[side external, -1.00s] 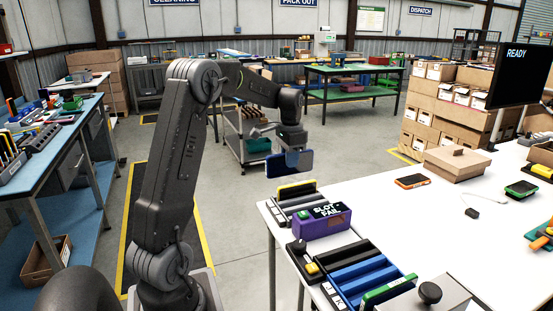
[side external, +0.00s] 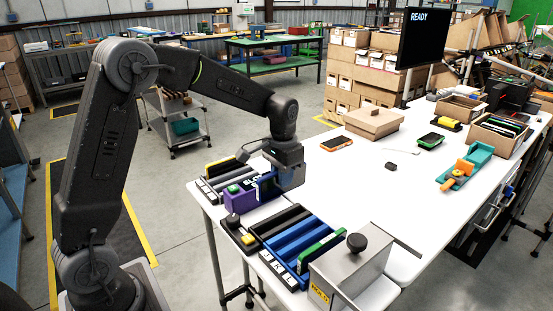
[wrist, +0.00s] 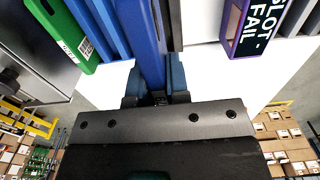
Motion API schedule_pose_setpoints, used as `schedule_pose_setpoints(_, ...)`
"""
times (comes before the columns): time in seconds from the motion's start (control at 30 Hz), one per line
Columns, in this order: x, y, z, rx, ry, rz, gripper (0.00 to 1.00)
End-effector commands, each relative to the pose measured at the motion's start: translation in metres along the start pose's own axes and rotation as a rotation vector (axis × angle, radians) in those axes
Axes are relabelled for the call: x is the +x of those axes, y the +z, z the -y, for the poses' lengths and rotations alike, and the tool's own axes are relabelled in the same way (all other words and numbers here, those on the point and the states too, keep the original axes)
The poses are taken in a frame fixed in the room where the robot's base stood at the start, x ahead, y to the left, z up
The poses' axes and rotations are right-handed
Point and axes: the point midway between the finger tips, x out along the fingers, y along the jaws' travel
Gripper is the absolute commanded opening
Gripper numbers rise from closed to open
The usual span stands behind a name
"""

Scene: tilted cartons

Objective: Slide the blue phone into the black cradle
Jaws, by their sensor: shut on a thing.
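My gripper (side external: 276,176) is shut on the blue phone (side external: 266,187) and holds it upright beside the purple box in the side view. In the wrist view the phone (wrist: 140,40) runs up from between my two fingers (wrist: 155,92). The black cradle (side external: 277,220) is in the near rack, in front of the gripper and beside the blue cradles (side external: 298,243). In the wrist view a dark strip, perhaps this cradle, shows right of the phone, which hides part of it. I cannot tell from these views whether phone and cradle touch.
A green phone (side external: 322,248) stands in the near rack, with a grey metal box (side external: 348,272) on its right. The purple box (side external: 240,198) reads "SLOT FAIL" in the wrist view (wrist: 262,25). An orange phone (side external: 337,143) and a carton (side external: 374,123) lie farther back.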

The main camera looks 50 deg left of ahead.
Motion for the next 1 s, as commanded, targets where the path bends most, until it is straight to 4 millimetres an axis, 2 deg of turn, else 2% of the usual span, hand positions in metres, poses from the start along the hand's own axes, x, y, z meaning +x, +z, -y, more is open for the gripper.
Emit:
schedule_pose_setpoints(0.1, 0.027, 0.001, 0.000, 0.000, 0.001, 0.004, 0.00)
schedule_pose_setpoints(0.3, 0.056, 0.000, 0.000, 0.001, 0.000, 0.002, 0.00)
schedule_pose_setpoints(1.0, 0.096, 0.000, 0.001, 0.001, 0.000, 0.000, 0.00)
